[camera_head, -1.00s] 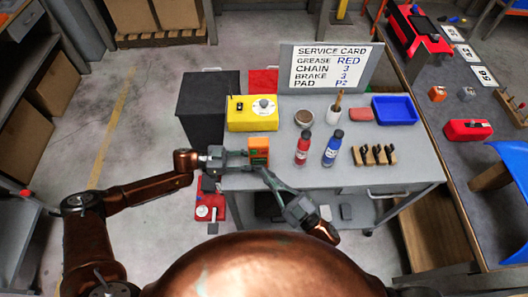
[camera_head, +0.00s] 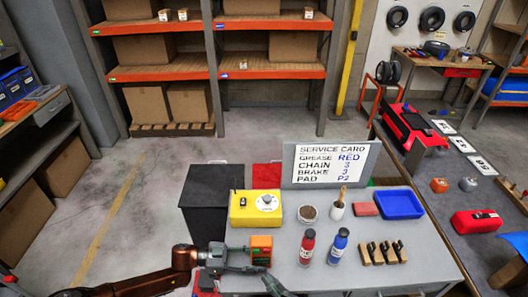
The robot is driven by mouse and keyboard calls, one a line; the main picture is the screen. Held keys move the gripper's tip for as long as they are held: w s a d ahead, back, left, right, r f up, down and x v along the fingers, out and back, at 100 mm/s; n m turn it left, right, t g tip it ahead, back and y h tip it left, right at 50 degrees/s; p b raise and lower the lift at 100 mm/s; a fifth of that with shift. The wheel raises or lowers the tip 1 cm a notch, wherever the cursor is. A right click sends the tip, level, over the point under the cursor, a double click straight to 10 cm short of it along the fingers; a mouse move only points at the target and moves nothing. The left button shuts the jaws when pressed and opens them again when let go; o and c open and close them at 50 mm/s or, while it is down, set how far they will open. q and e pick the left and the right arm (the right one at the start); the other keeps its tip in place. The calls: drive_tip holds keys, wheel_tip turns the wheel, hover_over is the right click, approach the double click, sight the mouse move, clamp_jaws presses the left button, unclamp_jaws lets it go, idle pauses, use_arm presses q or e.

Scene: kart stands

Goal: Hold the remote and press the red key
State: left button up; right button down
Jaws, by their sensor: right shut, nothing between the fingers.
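The remote (camera_head: 261,245) is an orange block with a darker face, upright in front of the cart's near left edge. My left gripper (camera_head: 245,256) comes in from the left and is shut on the remote. Its keys are too small to make out, and I cannot tell a red key. My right gripper (camera_head: 270,279) is shut and empty just below the remote, at the bottom edge of the view. Most of it is cut off. I cannot tell whether it touches the remote.
The grey cart top (camera_head: 330,215) bears a yellow box (camera_head: 255,208), a red bottle (camera_head: 307,247), a blue bottle (camera_head: 338,246), a blue tray (camera_head: 399,204) and a service card (camera_head: 331,165). Shelves stand behind.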

use_arm(q)
drive_tip(key=shift+o, duration=1.3)
